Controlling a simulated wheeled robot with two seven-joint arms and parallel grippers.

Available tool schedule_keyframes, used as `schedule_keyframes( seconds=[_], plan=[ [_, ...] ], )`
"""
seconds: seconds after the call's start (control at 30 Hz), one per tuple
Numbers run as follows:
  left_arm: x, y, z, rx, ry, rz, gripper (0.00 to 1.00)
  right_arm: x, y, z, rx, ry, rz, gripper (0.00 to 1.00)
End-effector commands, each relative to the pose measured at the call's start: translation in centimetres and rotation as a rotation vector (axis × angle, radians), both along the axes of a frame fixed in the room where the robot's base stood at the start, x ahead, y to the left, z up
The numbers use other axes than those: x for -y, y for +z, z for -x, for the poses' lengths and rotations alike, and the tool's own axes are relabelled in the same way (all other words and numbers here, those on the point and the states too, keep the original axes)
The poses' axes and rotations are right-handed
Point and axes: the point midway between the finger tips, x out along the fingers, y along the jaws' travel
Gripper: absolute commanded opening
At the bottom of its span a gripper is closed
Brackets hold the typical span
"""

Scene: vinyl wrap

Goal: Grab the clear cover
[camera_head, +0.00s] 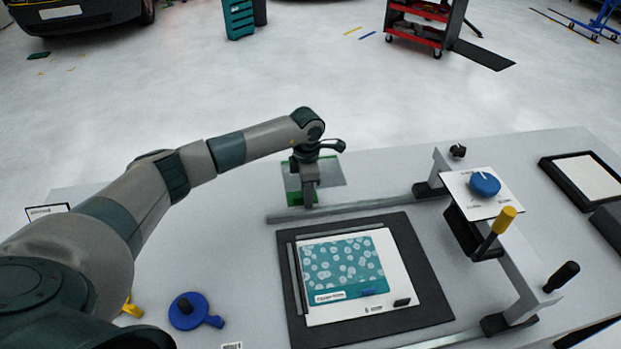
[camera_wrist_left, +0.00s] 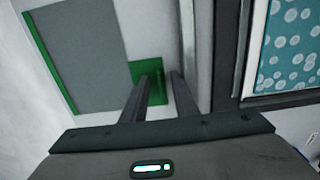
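The clear cover (camera_head: 328,173) is a flat, see-through grey sheet with green edging, lying on the far side of the table. In the left wrist view the cover (camera_wrist_left: 82,55) lies to the left, with a green tab (camera_wrist_left: 150,70) at its corner. My left gripper (camera_head: 309,200) points down at the green tab. In the left wrist view, my left gripper (camera_wrist_left: 160,76) has its two fingers a little apart, with green showing between them. I cannot tell whether the fingers touch the tab. My right gripper is out of view.
A black-framed board with a teal patterned sheet (camera_head: 342,265) lies in front of the gripper. A grey rail (camera_head: 350,208) runs close by. A bridge with a blue knob (camera_head: 484,184) and yellow-topped lever (camera_head: 504,219) stands right. A blue round tool (camera_head: 188,310) lies front left.

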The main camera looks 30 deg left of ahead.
Motion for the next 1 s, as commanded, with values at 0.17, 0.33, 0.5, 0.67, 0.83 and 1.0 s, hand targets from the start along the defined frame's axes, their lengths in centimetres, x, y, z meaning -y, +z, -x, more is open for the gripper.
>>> schedule_keyframes(
  seconds=[0.17,0.33,0.5,0.67,0.83,1.0],
  plan=[
    [0.0,0.0,0.0,0.0,0.0,0.0,0.05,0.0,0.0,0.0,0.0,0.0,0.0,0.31],
    [0.0,0.0,0.0,0.0,0.0,0.0,0.0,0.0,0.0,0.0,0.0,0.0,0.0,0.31],
    [0.0,0.0,0.0,0.0,0.0,0.0,0.0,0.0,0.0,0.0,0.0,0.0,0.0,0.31],
    [0.0,0.3,-0.1,0.001,0.001,0.0,0.0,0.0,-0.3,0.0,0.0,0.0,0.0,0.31],
    [0.0,1.5,-0.1,0.004,-0.001,0.0,0.0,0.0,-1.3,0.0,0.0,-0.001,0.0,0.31],
    [0.0,4.0,-0.1,0.006,-0.002,-0.001,0.0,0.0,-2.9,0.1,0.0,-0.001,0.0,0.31]
  ],
)
